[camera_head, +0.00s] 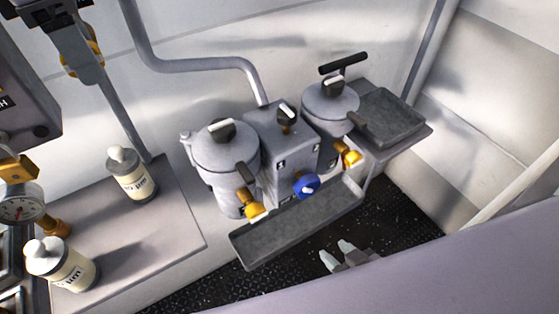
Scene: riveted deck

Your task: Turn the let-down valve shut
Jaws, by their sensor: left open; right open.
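No part is legibly marked as the let-down valve. A blue round knob (306,186) with a pale pointer sits low on the front of a grey box (268,128). A yellow tap (254,209) is on the left grey pot (224,160), and another yellow tap (351,158) is on the right pot (330,106). Whether any valve is open cannot be told. My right gripper (338,252) is open and empty, below the trough and apart from the knobs.
A grey trough (240,246) runs below the taps. A flat tray (390,117) is at the right. White bottles (134,176) stand on a ledge (187,236); a gauge (20,207) is at far left. A pipe (190,66) runs behind. A pale surface covers the lower right.

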